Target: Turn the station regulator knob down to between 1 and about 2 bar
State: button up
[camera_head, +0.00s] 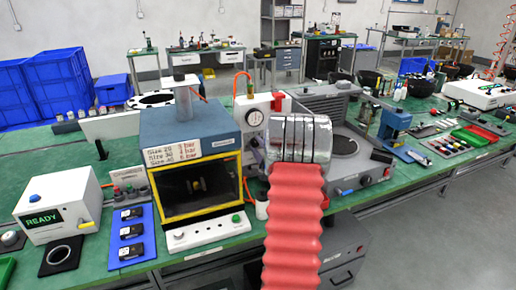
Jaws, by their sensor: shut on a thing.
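The station regulator is a white block (265,104) with a small round pressure gauge (255,118), behind the right side of the blue-topped test station (190,133). The gauge's needle is too small to read. My arm, with a red ribbed sleeve and silver ringed wrist, reaches up in front of the regulator. My gripper (258,150) is mostly hidden by this wrist, right below the gauge. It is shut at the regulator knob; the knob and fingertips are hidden. A label (172,152) on the station lists sizes with bar values.
A red part (279,100) and an orange hose (238,82) are close to the regulator. A grey machine (345,140) stands just right of my wrist. A white button panel (207,231) lies in front of the station.

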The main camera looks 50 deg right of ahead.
jog(key=n, duration=0.4)
jog(key=shift+w+a+f, duration=0.1)
jog(key=shift+a, duration=0.1)
jog(key=shift+n, duration=1.3)
jog(key=shift+f, duration=0.1)
jog(key=o, duration=0.7)
jog(key=shift+c, duration=0.2)
jog(key=o, duration=0.4)
jog(key=v, duration=1.3)
jog(key=shift+s+a, duration=0.1)
jog(key=shift+s, duration=0.25)
